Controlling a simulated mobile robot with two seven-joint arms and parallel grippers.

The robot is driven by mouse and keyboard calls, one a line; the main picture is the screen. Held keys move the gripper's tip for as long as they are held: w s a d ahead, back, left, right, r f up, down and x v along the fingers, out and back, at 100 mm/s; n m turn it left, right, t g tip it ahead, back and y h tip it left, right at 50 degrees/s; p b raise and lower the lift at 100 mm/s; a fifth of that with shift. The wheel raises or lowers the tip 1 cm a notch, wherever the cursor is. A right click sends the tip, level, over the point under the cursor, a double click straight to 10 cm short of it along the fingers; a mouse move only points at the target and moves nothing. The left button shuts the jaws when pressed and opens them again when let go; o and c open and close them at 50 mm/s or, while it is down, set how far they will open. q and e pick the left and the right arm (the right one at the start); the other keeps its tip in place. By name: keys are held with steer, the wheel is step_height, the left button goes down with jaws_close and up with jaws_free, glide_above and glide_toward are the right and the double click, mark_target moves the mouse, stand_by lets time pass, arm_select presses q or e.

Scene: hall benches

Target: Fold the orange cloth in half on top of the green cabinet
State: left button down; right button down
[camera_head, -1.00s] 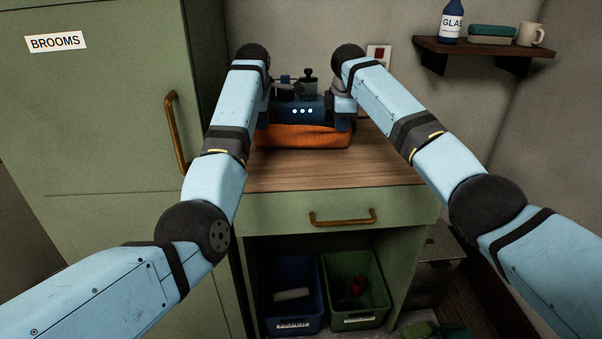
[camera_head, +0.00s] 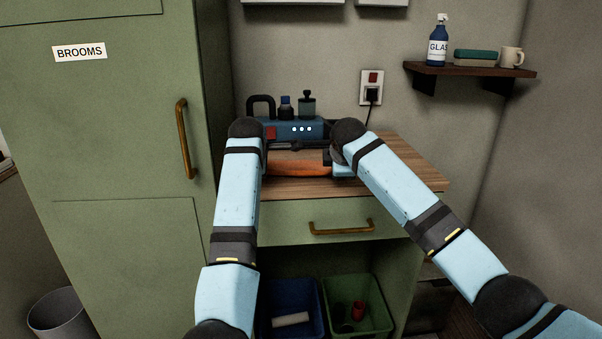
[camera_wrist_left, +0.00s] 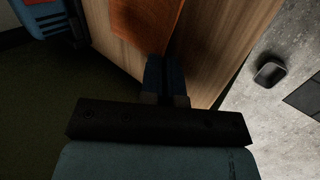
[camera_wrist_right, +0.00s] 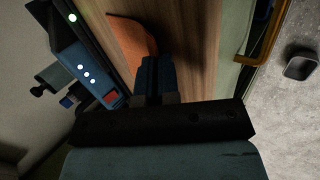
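The orange cloth (camera_head: 298,169) lies on the wooden top (camera_head: 405,178) of the green cabinet (camera_head: 285,222), in front of a blue box. My arms hide both of its ends in the head view. My left gripper (camera_head: 312,147) reaches in from the cloth's left; in the left wrist view its fingers (camera_wrist_left: 165,72) are close together at a corner of the cloth (camera_wrist_left: 148,20). My right gripper (camera_head: 330,157) is at the right end; in the right wrist view its fingers (camera_wrist_right: 156,75) are close together, with cloth (camera_wrist_right: 132,42) running to them. Both appear shut on it.
The blue box (camera_head: 290,126) with three white lights stands behind the cloth, with bottles (camera_head: 307,105) behind it. A tall green locker (camera_head: 120,150) borders the left. A wall socket (camera_head: 372,87) with a plug is behind. The wooden top is clear at the right.

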arm_select(q)
steer(key=c, duration=1)
jaws_free()
arm_select(e)
steer(key=c, duration=1)
jaws_free()
